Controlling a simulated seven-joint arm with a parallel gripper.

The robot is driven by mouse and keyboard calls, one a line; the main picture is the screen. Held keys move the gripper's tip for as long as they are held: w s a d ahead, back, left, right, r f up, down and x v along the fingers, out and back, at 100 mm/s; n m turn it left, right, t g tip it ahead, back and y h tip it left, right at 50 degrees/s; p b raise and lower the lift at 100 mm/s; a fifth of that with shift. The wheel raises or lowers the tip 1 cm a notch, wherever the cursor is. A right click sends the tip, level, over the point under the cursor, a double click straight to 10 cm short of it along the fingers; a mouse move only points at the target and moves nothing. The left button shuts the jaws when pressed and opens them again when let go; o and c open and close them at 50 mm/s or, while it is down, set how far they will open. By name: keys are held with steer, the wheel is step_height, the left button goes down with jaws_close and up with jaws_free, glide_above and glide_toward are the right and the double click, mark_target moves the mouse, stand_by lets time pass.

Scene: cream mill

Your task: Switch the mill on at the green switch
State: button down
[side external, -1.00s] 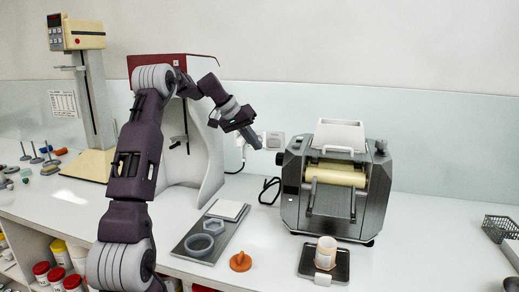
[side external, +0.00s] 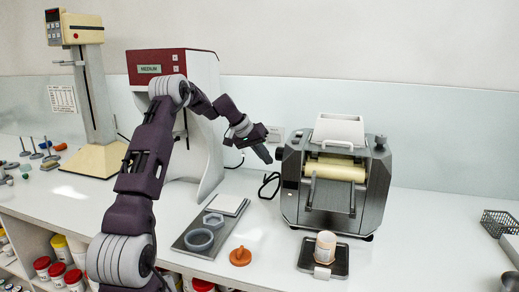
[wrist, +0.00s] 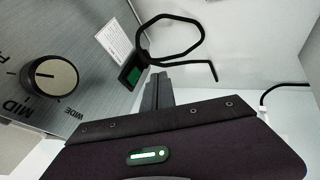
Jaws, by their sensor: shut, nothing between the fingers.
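The mill (side external: 291,200) is a grey metal machine with cream rollers and a white hopper, right of my gripper (side external: 266,157) in the side view. The wrist view shows its brushed side panel (wrist: 85,40). The green switch (wrist: 131,77) sits near that panel's edge, below a white label; it is not clearly visible in the side view. My gripper (wrist: 159,78) is shut and empty. Its fingertips lie just right of the switch in the wrist view. I cannot tell the remaining distance in depth, and I see no contact.
A knob (wrist: 50,77) marked MID and WIDE is on the same panel. A black cable (wrist: 168,22) loops beside the mill.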

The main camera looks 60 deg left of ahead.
steer(key=shift+w+d+f, duration=0.35)
steer(key=shift+w+d, duration=0.15)
steer(key=shift+w, duration=0.15)
steer(key=shift+w+d+f, duration=0.3)
steer(key=shift+w+d, duration=0.15)
steer(key=shift+w, duration=0.2)
steer(key=shift+w+d+f, duration=0.35)
steer(key=shift+w+d, duration=0.15)
steer(key=shift+w, duration=0.15)
steer(key=shift+w+d+f, duration=0.15)
steer(key=shift+w+d, duration=0.05)
steer(key=shift+r, duration=0.9)
